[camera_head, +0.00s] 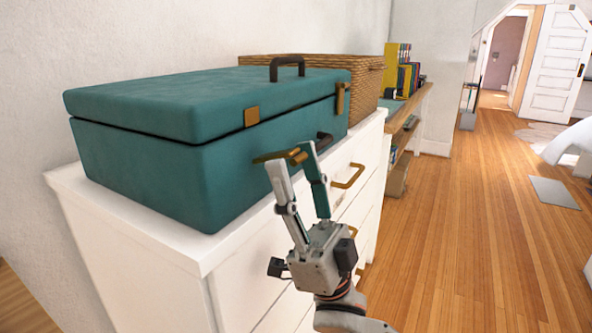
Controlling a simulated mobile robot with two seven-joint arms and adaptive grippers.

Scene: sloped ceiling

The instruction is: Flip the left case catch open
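A closed teal case (150,165) sits on a white dresser. Its left catch shows as a brass plate (251,117) on the lid's front edge and a brass flap (268,157) below, on the body. The flap sticks out from the case front, apart from the plate. The right catch (341,98) lies upright across the seam. My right gripper (292,156) is at the flap, its two fingertips apart, one on each side of the flap's outer end. Whether they touch it cannot be told. My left gripper is out of view.
A dark front handle (324,141) is just behind the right gripper's fingers, and another dark handle (287,68) stands on the lid. A wicker basket (362,76) is behind the case. The dresser (180,257) has brass drawer pulls (348,176). The wooden floor at right is mostly clear.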

